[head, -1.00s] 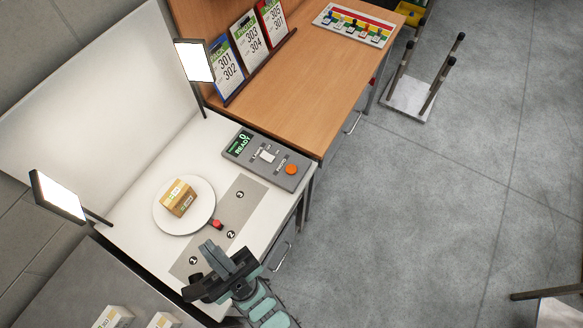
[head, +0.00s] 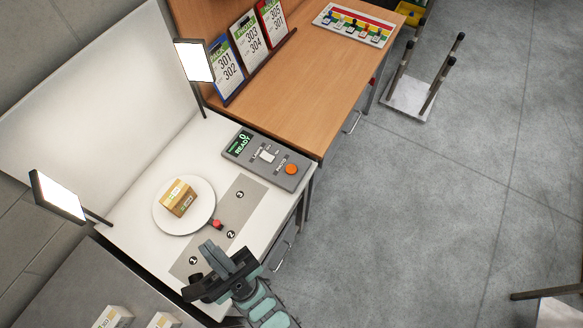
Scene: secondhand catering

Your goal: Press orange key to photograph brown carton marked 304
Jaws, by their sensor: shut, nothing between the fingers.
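The brown carton (head: 177,197) sits on a round white plate (head: 170,225) on the white photo table; its printed number is too small to read. The orange key (head: 291,169) is at the right end of a grey control box (head: 262,162), whose green display reads 0 READY. A white switch (head: 267,156) sits in the middle of the box.
Two lit lamps (head: 194,60) (head: 58,196) flank the plate. Number cards (head: 251,41) stand on the wooden desk behind. White boxes (head: 112,317) lie at the lower left.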

